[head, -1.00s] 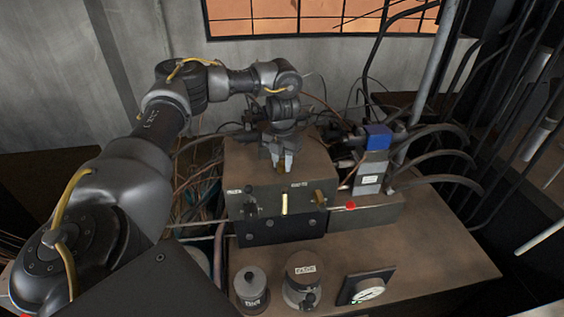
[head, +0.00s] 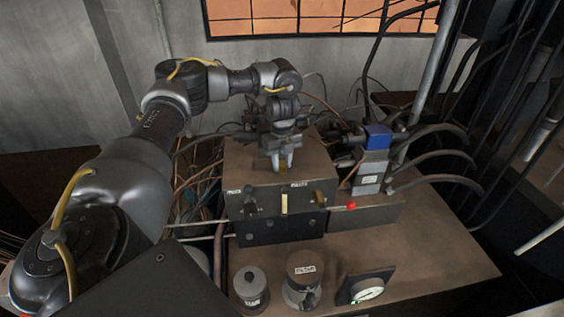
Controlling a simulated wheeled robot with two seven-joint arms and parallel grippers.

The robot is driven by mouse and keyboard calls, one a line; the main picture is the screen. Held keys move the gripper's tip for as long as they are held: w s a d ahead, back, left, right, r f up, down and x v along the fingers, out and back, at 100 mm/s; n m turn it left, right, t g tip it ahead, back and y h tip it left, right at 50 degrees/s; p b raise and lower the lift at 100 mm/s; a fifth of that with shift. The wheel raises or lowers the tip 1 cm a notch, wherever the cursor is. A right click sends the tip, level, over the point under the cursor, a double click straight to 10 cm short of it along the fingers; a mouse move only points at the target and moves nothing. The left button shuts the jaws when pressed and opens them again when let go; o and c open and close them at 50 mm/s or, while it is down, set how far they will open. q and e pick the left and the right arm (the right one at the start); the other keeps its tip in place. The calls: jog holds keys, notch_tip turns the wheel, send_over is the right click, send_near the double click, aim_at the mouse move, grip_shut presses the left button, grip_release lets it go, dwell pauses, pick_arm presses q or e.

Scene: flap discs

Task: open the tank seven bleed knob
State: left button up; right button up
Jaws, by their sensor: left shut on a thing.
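A brown metal box (head: 240,165) stands on the bench below my left arm. Its front carries a dark knob (head: 250,203) on the left, a pale upright bar (head: 284,204) in the middle and a brass knob (head: 319,198) on the right. The small labels above them are too blurred to read, so I cannot tell which one is marked tank seven. My left gripper (head: 283,166) points down at the top of the box, shut on a small brass-coloured piece (head: 283,169) mostly hidden between its fingers. My right gripper is not in view.
Two grey lidded canisters (head: 250,282) (head: 303,269) and a dial gauge (head: 367,289) stand at the bench front. A blue-topped valve block (head: 378,138) and a red button (head: 351,205) are right of the box. Hoses and cables crowd behind. The bench's right front is clear.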

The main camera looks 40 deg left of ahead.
aim_at(282, 163)
pick_arm(q)
jog(key=n, duration=0.3)
jog(key=shift+w+r+n, duration=0.1)
jog(key=shift+r+n, duration=0.05)
jog(key=shift+n, duration=0.55)
jog(key=o, duration=1)
notch_tip(282, 163, up, 11)
jog(key=shift+a+f+b, duration=0.1)
jog(key=shift+f+b, duration=0.05)
jog(key=shift+b, duration=0.25)
